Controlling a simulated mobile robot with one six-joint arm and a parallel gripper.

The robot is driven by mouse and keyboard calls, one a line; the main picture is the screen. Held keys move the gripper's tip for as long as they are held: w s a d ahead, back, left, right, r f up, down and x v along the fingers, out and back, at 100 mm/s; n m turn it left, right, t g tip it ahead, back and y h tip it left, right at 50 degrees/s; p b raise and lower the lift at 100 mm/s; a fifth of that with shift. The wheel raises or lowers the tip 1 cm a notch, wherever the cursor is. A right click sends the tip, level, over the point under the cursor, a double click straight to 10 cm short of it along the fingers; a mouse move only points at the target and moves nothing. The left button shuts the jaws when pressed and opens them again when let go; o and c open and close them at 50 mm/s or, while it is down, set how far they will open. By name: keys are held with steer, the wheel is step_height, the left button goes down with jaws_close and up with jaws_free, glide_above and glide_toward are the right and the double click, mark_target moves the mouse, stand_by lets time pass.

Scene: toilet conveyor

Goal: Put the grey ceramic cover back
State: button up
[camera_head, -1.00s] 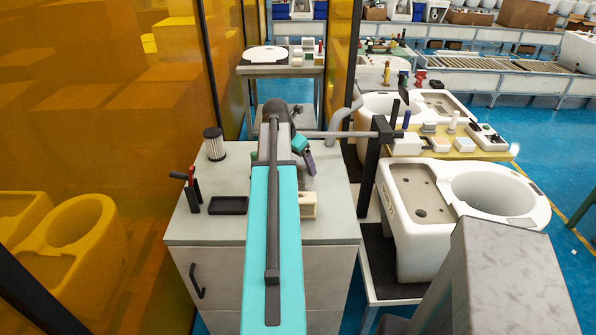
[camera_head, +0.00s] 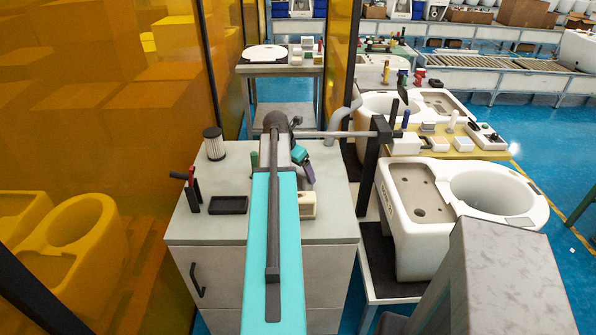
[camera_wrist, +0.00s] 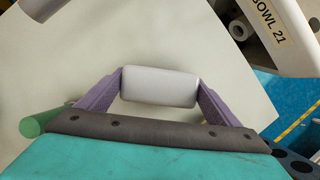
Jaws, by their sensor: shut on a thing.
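In the wrist view, the purple fingers of my gripper (camera_wrist: 160,84) are shut on a pale grey, rounded block (camera_wrist: 172,88), which looks like the grey ceramic cover. One finger presses on each end of it. It is above a plain light surface; I cannot tell whether it touches that surface. In the head view, my gripper (camera_head: 308,172) is over the back right of the grey-topped cabinet (camera_head: 335,222), partly behind my arm. The held cover cannot be made out there.
A black tray (camera_head: 228,205), a red-handled tool (camera_head: 190,188), a ribbed filter (camera_head: 214,144) and a cream box (camera_head: 307,206) stand on the cabinet. A white toilet bowl (camera_head: 425,248) is to its right. A dark post (camera_head: 372,165) with a horizontal bar stands between them.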

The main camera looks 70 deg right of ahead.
steer(key=o, duration=1.2)
steer(key=shift+f, duration=0.15)
steer(key=shift+c, duration=0.2)
steer(key=shift+r, duration=0.25)
steer(key=b+v, duration=0.2)
steer(key=v, duration=0.9)
steer(key=shift+r, duration=0.4)
steer(key=shift+w+a, duration=0.1)
steer(key=shift+a, duration=0.05)
